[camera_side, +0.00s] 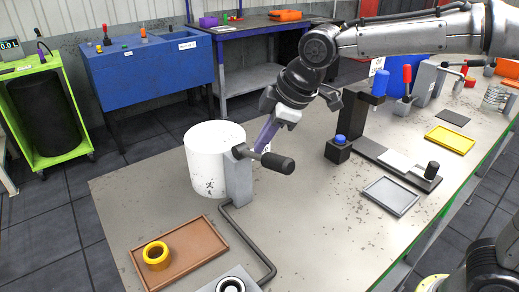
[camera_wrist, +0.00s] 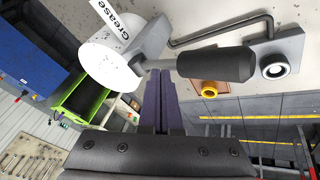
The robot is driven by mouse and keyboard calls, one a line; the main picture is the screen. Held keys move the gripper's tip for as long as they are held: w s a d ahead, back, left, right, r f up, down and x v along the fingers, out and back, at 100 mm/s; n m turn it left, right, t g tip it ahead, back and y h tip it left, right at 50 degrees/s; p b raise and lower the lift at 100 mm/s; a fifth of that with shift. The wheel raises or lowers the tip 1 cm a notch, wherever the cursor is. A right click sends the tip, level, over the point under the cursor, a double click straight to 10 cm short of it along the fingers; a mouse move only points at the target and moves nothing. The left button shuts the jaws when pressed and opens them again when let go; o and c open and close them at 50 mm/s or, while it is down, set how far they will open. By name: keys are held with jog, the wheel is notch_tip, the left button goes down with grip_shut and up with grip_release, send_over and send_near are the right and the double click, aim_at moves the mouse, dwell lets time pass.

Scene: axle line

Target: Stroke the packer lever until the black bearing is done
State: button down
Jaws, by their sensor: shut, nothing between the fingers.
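The grease packer (camera_side: 208,160) is a white drum with a grey block on its right side; it also shows in the wrist view with a "Grease" label (camera_wrist: 118,18). Its lever (camera_side: 278,162) has a black handle and sticks out to the right, roughly level; the handle (camera_wrist: 215,65) also shows in the wrist view. My gripper (camera_side: 262,142) has purple fingers, shut and empty, close behind the lever. In the wrist view the fingertips (camera_wrist: 160,78) are by the lever's rod; I cannot tell if they touch. The black bearing (camera_side: 231,286) sits on a grey block at the bottom edge, its ring (camera_wrist: 275,69) also visible in the wrist view.
A brown tray (camera_side: 208,239) holding a yellow ring (camera_side: 157,256) lies in front of the drum. A dark pipe (camera_side: 258,252) runs from the packer to the grey block. A black press stand (camera_side: 372,150) and a grey tray (camera_side: 390,196) stand to the right.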

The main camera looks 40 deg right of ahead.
aim_at(266, 155)
jog(key=shift+s+f, duration=0.3)
jog(key=shift+f, duration=0.5)
jog(key=shift+s+f, duration=0.25)
jog(key=shift+f, duration=0.55)
dwell(1.5)
jog(key=shift+r, duration=0.1)
jog(key=shift+w+r, duration=0.3)
jog(key=shift+r, duration=0.5)
jog(key=shift+w+r, duration=0.3)
jog(key=shift+r, duration=0.55)
jog(key=shift+w+r, duration=0.3)
jog(key=shift+r, duration=0.5)
jog(key=shift+r, duration=0.1)
jog(key=shift+w+r, duration=0.25)
jog(key=shift+r, duration=0.5)
jog(key=shift+w+r, duration=0.3)
jog(key=shift+r, duration=0.5)
jog(key=shift+w+r, duration=0.25)
jog(key=shift+r, duration=0.5)
